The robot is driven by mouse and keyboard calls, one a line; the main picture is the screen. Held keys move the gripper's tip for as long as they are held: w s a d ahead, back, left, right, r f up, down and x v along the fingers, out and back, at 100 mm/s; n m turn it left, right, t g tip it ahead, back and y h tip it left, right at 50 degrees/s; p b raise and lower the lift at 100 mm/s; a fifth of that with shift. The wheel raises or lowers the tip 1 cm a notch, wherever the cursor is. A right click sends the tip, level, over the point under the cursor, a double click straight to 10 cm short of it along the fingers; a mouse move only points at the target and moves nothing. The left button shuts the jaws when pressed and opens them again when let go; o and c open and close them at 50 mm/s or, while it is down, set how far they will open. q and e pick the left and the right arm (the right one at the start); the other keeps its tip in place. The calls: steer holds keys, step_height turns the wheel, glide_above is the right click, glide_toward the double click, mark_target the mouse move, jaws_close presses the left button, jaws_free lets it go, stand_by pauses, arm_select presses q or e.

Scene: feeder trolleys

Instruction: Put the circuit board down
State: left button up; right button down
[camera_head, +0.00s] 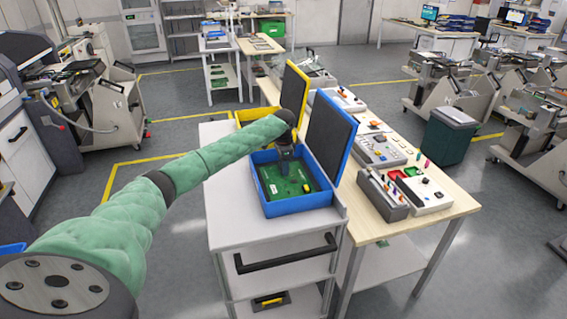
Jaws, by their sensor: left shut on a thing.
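The green circuit board (293,186) is inside the blue open box (296,207) on the white trolley top, lying about flat. My left gripper (286,168) reaches in from above at the back of the box and is shut on the board near its far edge. Whether the board rests fully on the box floor, I cannot tell. The box's dark-lined lid (331,136) stands open at its right side. My right gripper is not in view.
A yellow box (241,117) with a raised lid (294,92) stands behind the blue one. A wooden table (437,217) with trays and small parts adjoins the trolley (225,222) on the right. The trolley's front left top is bare.

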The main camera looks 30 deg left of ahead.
arm_select(q)
steer(key=shift+f, duration=0.1)
steer(key=o, duration=1.2)
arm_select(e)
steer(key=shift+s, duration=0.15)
arm_select(q)
steer(key=shift+o, duration=0.2)
steer(key=shift+r+b, duration=0.3)
steer(key=shift+r, duration=0.15)
step_height(320, 180, up, 3)
steer(key=shift+f+b, duration=0.2)
steer(key=shift+b, duration=0.45)
step_height(320, 180, up, 9)
steer(key=b, duration=0.2)
steer(key=shift+f+b, duration=0.15)
steer(key=shift+b, duration=0.15)
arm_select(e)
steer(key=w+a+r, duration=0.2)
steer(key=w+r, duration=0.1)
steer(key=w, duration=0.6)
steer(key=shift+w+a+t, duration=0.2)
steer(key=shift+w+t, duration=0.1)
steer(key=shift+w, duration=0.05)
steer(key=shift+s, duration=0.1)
